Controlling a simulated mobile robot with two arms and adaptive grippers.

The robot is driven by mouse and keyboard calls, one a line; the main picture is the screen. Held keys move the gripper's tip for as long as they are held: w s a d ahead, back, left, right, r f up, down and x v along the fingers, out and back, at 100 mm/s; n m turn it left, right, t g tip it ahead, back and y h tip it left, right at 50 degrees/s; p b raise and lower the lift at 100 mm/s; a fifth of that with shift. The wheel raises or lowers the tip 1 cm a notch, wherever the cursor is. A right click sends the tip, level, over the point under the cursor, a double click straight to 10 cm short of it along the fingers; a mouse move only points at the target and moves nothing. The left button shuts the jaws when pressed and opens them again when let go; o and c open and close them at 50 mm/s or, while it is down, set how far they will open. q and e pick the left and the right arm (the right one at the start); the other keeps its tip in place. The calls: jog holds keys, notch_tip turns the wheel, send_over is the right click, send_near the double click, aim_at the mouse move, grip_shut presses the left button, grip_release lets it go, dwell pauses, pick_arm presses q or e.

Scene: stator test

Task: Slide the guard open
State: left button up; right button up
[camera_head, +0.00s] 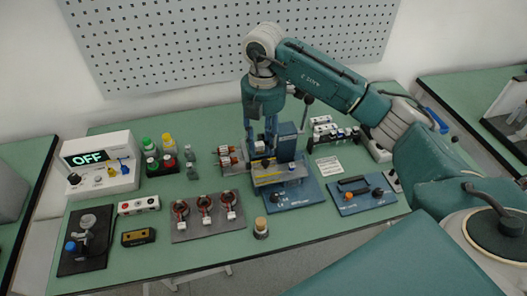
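A blue bench press (286,143) with a lever stands at the middle of the table on a blue base plate (300,197). A low panel with a yellow edge (268,180) is across its front and looks like the guard; its exact position along its track is hard to tell. My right gripper (260,140) points down just behind and above this panel, close to the press. Its two fingers look apart, with nothing clearly held between them. Contact with the press or the panel cannot be made out. My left gripper is out of view.
A tester reading OFF (85,158), bottles (168,142) and a tray of red-ringed stators (182,230) are left of the press. A small cork-topped jar (261,225) stands in front. My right arm spans the right side.

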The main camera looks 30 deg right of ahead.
notch_tip(320, 180, up, 5)
jog(key=shift+f, duration=0.1)
